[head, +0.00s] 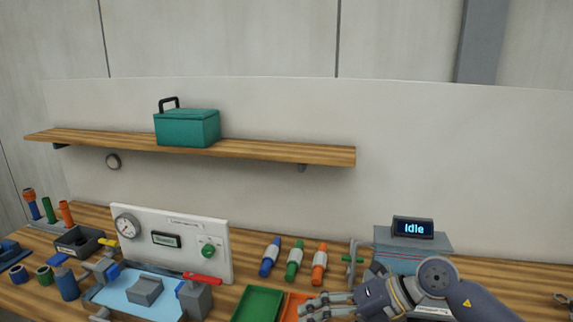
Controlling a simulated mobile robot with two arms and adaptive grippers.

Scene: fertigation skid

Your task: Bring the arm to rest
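My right arm comes in from the lower right, and its grey gripper (312,306) points left over the front of the bench, beside the green and orange trays. The fingers are small and seen from the side, so I cannot tell whether they are apart or closed. No held object shows at them. My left gripper is not in view. A small display (413,228) behind my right arm reads "Idle".
A wooden bench (255,240) carries a white gauge panel (190,222), a blue fixture (140,297), a green tray (258,303), an orange tray (292,306) and several coloured cylinders (295,258). A teal box (187,128) stands on the wall shelf (280,149).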

